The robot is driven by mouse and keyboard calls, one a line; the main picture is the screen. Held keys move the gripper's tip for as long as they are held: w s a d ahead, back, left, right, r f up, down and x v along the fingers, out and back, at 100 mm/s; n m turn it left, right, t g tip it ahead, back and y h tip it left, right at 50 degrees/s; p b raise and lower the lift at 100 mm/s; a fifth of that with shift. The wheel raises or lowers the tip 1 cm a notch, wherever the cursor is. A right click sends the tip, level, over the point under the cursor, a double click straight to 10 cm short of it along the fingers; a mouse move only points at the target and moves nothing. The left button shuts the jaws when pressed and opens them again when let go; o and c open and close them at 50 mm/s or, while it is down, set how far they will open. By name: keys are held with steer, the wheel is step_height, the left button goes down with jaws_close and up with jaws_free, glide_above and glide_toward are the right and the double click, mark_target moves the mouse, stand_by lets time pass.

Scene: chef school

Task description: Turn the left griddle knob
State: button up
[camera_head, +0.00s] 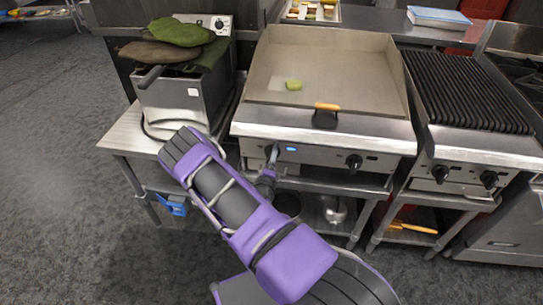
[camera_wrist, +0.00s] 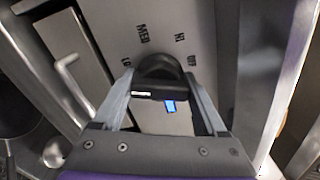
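The griddle (camera_head: 325,75) has a front panel with a left knob and a right knob (camera_head: 354,161). The left knob is mostly hidden by my gripper (camera_head: 271,158) in the head view. In the wrist view the black left knob (camera_wrist: 159,68) shows its face with a white mark, and printed labels including MED and OFF curve above it. My gripper (camera_wrist: 159,82) has its two fingers apart, one on each side of the knob. Whether they touch it I cannot tell. A blue light (camera_head: 291,149) glows just right of the knob.
A green item (camera_head: 293,85) lies on the griddle plate. A fryer (camera_head: 185,100) with cloths on it stands left, and a ribbed grill (camera_head: 465,90) stands right. Open floor lies at left.

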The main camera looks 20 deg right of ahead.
steer(key=c, duration=0.8)
steer(key=shift+o, duration=0.2)
steer(key=shift+m, duration=0.3)
steer(key=m, duration=0.5)
steer(key=shift+p, duration=0.4)
steer(key=m+p, duration=0.1)
steer(key=m, duration=0.5)
steer(key=o, duration=1.3)
